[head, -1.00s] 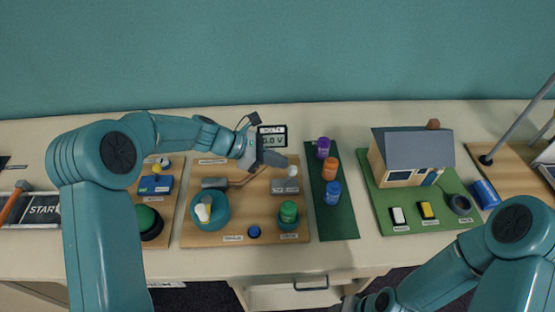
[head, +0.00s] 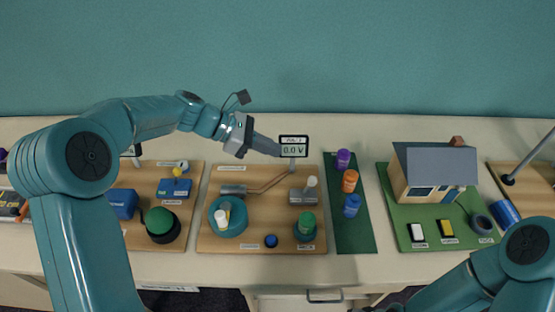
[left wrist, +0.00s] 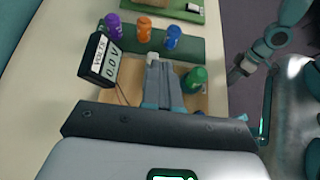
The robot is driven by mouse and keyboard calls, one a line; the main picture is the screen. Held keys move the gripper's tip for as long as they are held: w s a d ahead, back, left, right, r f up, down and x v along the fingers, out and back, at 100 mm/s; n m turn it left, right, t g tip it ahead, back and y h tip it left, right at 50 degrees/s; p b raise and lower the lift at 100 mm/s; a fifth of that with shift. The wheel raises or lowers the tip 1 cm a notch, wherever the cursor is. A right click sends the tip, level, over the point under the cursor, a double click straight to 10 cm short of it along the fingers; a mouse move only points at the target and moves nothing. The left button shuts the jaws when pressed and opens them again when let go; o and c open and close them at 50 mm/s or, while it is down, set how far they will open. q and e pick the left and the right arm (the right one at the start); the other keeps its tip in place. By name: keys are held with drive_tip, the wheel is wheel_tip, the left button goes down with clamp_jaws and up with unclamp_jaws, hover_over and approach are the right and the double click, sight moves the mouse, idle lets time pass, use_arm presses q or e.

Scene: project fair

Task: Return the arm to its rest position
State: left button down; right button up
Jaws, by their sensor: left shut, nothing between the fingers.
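My left gripper (head: 278,149) is shut and empty in the head view. It is held above the back of the wooden circuit board (head: 240,185), with its tip beside the voltmeter display (head: 294,147), which reads 0.0 V. In the left wrist view the closed fingers (left wrist: 157,62) point toward the bench, between the display (left wrist: 100,60) and the green bottle (left wrist: 194,79). My right arm comes in at the lower right of the head view; its gripper is not clearly in that view. An arm of mine with a gripper (left wrist: 238,72) shows at the right of the left wrist view.
Purple (head: 343,159), orange (head: 350,180) and blue (head: 352,205) bottles stand on a dark green mat (head: 350,238). A model house (head: 430,170) stands to the right. An open drawer is below.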

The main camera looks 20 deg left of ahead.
use_arm(q)
drive_tip(key=shift+s+a+r, duration=0.1)
drive_tip(key=shift+a+r, duration=0.1)
drive_tip(key=shift+r, duration=0.25)
drive_tip(key=shift+a+r, duration=0.15)
drive_tip(key=shift+r, duration=0.3)
drive_tip(key=shift+a, duration=0.15)
drive_tip(key=shift+s, duration=0.1)
